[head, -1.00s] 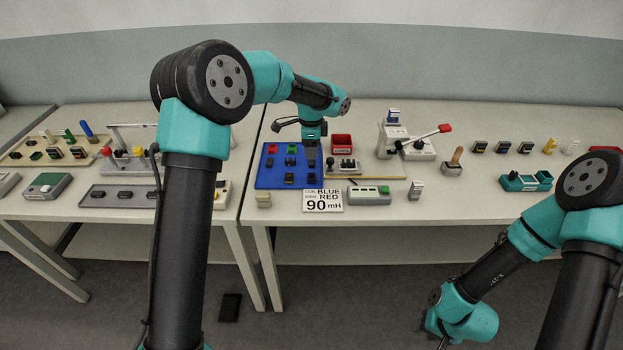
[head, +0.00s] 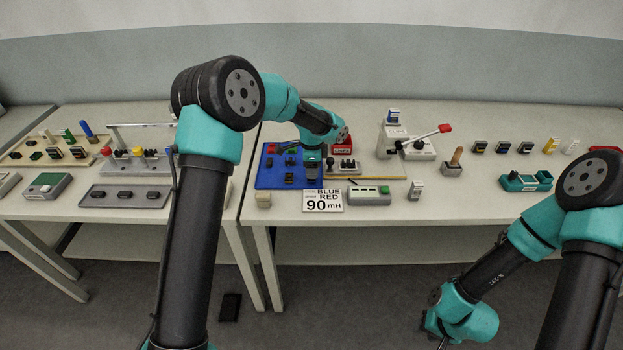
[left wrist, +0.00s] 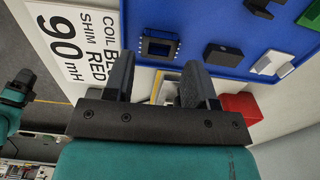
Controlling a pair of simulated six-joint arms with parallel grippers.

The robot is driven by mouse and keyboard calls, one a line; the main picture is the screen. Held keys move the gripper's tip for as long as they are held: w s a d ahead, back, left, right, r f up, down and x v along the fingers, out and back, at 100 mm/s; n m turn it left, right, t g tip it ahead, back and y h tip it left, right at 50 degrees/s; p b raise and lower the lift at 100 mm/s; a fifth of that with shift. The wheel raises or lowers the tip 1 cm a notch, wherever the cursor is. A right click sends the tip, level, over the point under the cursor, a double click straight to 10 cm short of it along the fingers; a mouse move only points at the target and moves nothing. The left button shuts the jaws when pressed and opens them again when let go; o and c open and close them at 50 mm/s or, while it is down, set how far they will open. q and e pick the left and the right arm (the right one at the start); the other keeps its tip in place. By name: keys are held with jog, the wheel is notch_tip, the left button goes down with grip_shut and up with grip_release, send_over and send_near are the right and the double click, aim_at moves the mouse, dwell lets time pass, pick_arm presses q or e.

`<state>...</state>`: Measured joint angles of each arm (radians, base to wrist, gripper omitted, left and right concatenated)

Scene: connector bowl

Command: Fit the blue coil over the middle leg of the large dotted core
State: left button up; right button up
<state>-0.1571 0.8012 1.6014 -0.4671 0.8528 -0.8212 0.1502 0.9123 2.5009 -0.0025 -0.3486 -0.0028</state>
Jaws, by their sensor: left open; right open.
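My left gripper (head: 312,182) is over the front right part of the blue tray (head: 262,180). In the left wrist view its two dark fingers (left wrist: 158,82) are apart, with nothing held between them. A dark rectangular piece edged with pale dots (left wrist: 160,46) lies on the tray just beyond the fingertips, with blue in its middle. I cannot tell whether that blue is a coil or the tray showing through. No separate blue coil can be made out. My right arm is low at the right in the head view; its fingers are not visible.
A card reading coil blue, shim red, 90 mH (head: 322,201) lies in front of the tray. A dark block (left wrist: 222,55) sits beside the dotted piece. A red bin (head: 342,144) and a grey box with a green patch (head: 368,196) stand to the right.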

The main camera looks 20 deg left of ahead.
pick_arm(q)
notch_tip(320, 180, down, 3)
jog(key=shift+d+f, duration=0.15)
dwell(0.4)
jog(key=c, duration=0.7)
jog(key=shift+r, duration=0.85)
notch_tip(320, 180, up, 2)
jog(key=s+d, duration=0.1)
jog(key=s, duration=0.4)
jog(key=s+d+r, duration=0.1)
jog(key=s+d, duration=0.1)
jog(key=s, duration=0.3)
jog(key=s+d, duration=0.1)
jog(key=s, duration=0.4)
jog(key=shift+s+d+r, duration=0.15)
jog(key=shift+s, duration=0.1)
